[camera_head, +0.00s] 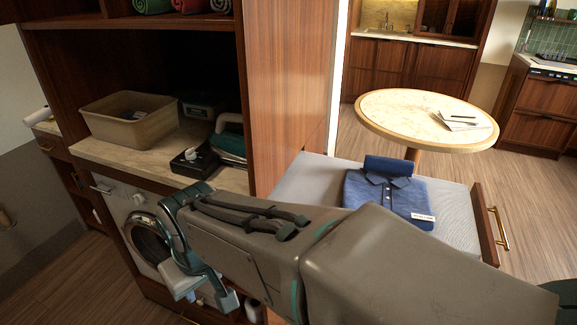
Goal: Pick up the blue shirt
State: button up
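A folded blue shirt (384,194) with a collar lies on a grey padded surface (310,181) right of centre. A small white label (422,217) sits at its front right corner. A rolled dark blue piece (388,166) is at its back edge. My gripper (200,281) is at the lower left, in front of the washing machine and well away from the shirt. Its fingers appear spread, with nothing seen between them.
A washing machine (112,196) stands under a counter holding a beige bin (131,128) and a teal iron (231,143). A wooden panel (289,90) rises between the counter and the shirt. A round table (400,110) stands behind the shirt. A brass handle (500,229) edges the right side.

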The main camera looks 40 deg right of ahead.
aim_at(388, 183)
jog(key=u, duration=1.8)
jog(key=k, duration=2.75)
jog(key=z, duration=2.3)
jog(key=i, duration=1)
jog(key=u, duration=0.1)
